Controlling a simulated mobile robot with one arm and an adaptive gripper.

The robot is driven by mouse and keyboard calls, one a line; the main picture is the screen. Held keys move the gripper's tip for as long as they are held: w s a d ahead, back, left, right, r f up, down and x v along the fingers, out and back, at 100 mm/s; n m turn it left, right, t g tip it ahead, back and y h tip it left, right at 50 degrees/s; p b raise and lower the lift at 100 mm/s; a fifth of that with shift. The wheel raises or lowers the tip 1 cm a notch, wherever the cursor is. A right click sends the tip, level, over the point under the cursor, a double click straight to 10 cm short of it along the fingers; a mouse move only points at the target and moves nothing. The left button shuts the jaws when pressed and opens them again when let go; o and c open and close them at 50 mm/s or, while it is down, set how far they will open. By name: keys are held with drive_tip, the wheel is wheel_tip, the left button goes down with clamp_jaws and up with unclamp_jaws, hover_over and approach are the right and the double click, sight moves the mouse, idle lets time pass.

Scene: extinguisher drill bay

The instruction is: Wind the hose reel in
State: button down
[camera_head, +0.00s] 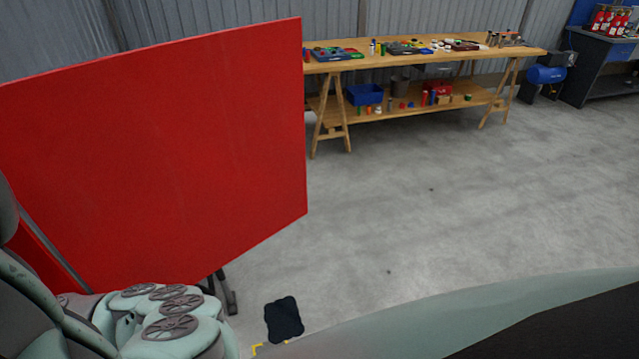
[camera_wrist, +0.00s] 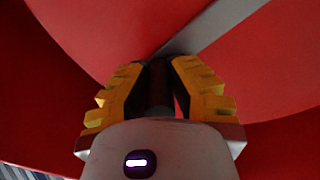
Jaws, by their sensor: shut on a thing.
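In the wrist view, the yellow fingers of my gripper (camera_wrist: 159,66) are closed around a dark upright handle (camera_wrist: 158,92). A flat grey bar (camera_wrist: 215,24) runs from near the fingertips toward the upper right, in front of a red round surface (camera_wrist: 110,28) that looks like the hose reel. Whether the bar joins the handle is hidden by the fingers. No hose can be made out. In the head view, a large red panel (camera_head: 160,150) stands at the left, and my gripper is not visible there.
A wooden workbench (camera_head: 430,58) with tools and bins stands along the back wall. A dark bench (camera_head: 598,62) is at the far right. A dark cloth-like patch (camera_head: 284,320) lies on the floor near yellow marks. The grey floor in the middle and right is clear.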

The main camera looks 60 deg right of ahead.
drive_tip(key=shift+d+f, duration=0.1)
drive_tip(key=shift+f, duration=0.05)
drive_tip(key=c, duration=0.8)
unclamp_jaws()
drive_tip(key=shift+c, duration=0.2)
drive_tip(key=v, duration=1.2)
